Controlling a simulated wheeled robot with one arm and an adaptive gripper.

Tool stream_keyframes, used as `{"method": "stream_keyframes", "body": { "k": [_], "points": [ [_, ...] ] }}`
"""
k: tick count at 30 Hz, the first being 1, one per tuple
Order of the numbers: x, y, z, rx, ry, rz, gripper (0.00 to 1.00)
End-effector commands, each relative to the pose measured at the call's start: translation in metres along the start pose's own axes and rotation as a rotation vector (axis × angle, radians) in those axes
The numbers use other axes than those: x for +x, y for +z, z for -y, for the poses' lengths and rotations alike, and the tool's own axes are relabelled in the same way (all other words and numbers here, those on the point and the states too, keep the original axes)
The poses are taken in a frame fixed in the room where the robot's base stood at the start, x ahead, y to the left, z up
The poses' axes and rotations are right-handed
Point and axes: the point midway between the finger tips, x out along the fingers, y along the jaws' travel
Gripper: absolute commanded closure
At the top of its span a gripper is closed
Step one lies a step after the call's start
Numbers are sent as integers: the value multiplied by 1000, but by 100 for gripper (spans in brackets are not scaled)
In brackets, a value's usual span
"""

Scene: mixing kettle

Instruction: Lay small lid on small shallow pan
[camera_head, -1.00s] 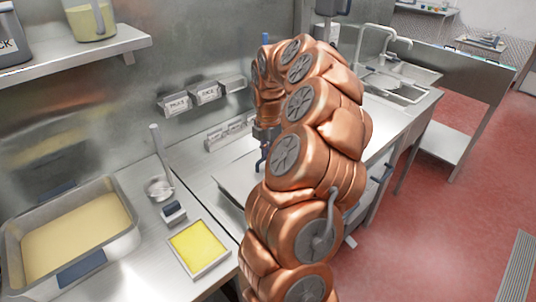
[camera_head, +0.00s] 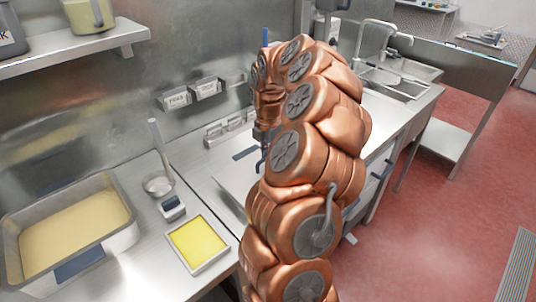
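My gripper (camera_head: 261,160) hangs over the counter beyond the left side of my arm. Only a bit of its dark blue finger shows, so whether it is open or holds something cannot be told. A flat pale metal piece (camera_head: 232,172) lies on the counter just left of my gripper. A dark blue bar (camera_head: 245,153) shows at its far side. I cannot tell whether this is the small lid or the small shallow pan. My arm hides the counter to the right of it.
A deep pan (camera_head: 128,238) with pale yellow contents stands at left. A yellow-filled square tray (camera_head: 222,257), a ladle (camera_head: 158,160) and a small dark-topped block (camera_head: 172,207) are near it. Labelled bins (camera_head: 176,101) hang on the wall. A sink (camera_head: 395,85) is at back right.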

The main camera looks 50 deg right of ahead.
Motion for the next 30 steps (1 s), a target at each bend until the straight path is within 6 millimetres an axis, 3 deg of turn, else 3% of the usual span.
{"method": "stream_keyframes", "body": {
  "k": [22, 23, 30],
  "points": [
    [3, 0, 0, 0, 1, 1, 100],
    [3, 0, 0, 0, 1, 1, 87],
    [3, 0, 0, 0, 1, 0, 62]
  ]
}}
